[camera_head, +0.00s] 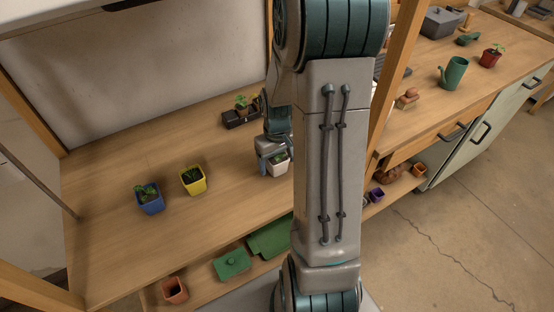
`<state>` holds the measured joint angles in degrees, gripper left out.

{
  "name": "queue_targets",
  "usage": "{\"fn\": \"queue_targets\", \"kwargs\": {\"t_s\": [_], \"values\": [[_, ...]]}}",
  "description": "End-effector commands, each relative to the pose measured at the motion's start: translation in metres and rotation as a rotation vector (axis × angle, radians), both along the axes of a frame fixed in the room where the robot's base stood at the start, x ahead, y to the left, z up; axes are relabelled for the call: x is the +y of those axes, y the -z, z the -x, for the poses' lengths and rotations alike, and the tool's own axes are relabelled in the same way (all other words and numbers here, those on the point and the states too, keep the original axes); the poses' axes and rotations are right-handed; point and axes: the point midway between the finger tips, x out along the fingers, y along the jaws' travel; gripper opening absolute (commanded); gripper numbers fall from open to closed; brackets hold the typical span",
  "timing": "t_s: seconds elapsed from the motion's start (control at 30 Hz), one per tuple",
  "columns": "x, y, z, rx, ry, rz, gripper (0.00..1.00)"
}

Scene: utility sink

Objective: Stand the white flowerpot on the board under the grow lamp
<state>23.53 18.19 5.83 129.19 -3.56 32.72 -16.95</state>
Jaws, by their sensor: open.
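The white flowerpot (278,169) with a small green plant stands on the wooden board (120,235), near its right part. My gripper (269,158) is open right at the pot, its fingers close around or beside the rim; I cannot tell whether they touch it. My arm hides the area to the right of the pot. A pale fixture with a dark underside (128,3) hangs above at the top left and may be the grow lamp; only its lower edge shows.
A blue pot (150,203) and a yellow pot (193,181) stand to the left. A dark tray (241,118) with plants lies behind. A lower shelf holds green items (231,264) and a terracotta pot (174,290). Wooden posts frame the board.

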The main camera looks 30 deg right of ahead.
Motion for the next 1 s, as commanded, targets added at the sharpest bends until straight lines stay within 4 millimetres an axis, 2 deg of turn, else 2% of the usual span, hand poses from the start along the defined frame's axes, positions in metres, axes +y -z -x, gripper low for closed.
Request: {"fn": "queue_targets", "kwargs": {"t_s": [0.17, 0.5, 0.6, 0.77, 0.87, 1.0], "values": [[-0.001, -0.020, -0.001, -0.005, 0.001, 0.002, 0.75], [0.000, -0.092, -0.001, -0.006, 0.000, 0.002, 0.75], [0.000, -0.107, -0.001, -0.003, 0.000, 0.001, 0.75], [0.001, -0.121, 0.000, -0.003, 0.000, 0.001, 0.75], [0.009, -0.129, 0.004, -0.014, 0.000, 0.007, 0.75], [0.035, -0.146, 0.022, -0.055, 0.004, 0.022, 0.75]]}}
